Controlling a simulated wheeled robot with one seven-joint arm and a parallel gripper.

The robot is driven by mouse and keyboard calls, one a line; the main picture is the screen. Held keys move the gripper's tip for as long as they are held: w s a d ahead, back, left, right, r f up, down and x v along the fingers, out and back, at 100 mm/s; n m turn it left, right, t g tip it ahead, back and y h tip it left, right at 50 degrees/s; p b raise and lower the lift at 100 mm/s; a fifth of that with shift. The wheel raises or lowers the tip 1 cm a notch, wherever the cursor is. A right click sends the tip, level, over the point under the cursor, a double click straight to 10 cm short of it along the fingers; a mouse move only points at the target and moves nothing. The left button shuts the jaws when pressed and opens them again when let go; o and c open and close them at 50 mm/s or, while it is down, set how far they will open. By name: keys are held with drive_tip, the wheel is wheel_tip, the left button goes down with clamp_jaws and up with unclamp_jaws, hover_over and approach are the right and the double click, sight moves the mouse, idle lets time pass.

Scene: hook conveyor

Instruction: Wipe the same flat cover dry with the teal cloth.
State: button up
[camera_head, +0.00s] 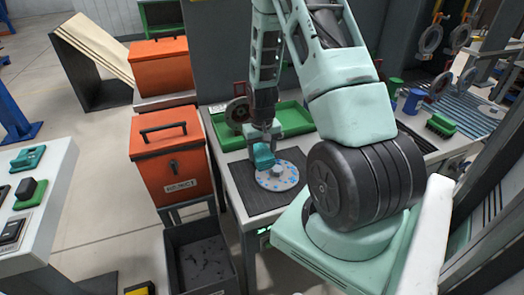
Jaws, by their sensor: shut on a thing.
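The flat cover (284,181) is a pale grey disc with blue spots. It lies flat on a dark mat (252,197) on the workbench. My gripper (264,147) points down above the far left part of the disc and is shut on the teal cloth (263,158). The cloth hangs bunched below the fingers, at the far left edge of the disc. I cannot tell whether it touches the surface. The arm comes down from the top of the view, and the fingers are partly hidden by the cloth.
A green tray (222,130) lies behind the disc, with a dark round part (237,112) at its left. A blue cup (413,101) and green brush (441,125) are at the right.

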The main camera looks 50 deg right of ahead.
drive_tip(key=shift+f, duration=0.1)
drive_tip(key=shift+s+d, duration=0.55)
drive_tip(key=shift+d, duration=0.35)
drive_tip(key=shift+s+d, duration=0.6)
drive_tip(key=shift+d, duration=0.35)
drive_tip(key=shift+w+a+p, duration=0.3)
drive_tip(key=shift+w+a, duration=0.3)
drive_tip(key=shift+a, duration=0.35)
drive_tip(key=shift+w+a+f, duration=0.1)
drive_tip(key=shift+w+a, duration=0.2)
drive_tip(key=shift+a, duration=0.2)
drive_tip(key=shift+w+a, duration=0.25)
drive_tip(key=shift+a, duration=0.2)
drive_tip(key=shift+s+d+r, duration=0.1)
drive_tip(key=shift+s+d, duration=0.3)
drive_tip(key=shift+d, duration=0.25)
drive_tip(key=shift+s+d+r, duration=0.1)
drive_tip(key=shift+s+d, duration=0.25)
drive_tip(key=shift+d, duration=0.3)
drive_tip(key=shift+s+d, duration=0.4)
drive_tip(key=shift+d, duration=0.25)
drive_tip(key=shift+r+p, duration=0.15)
drive_tip(key=shift+p, duration=0.25)
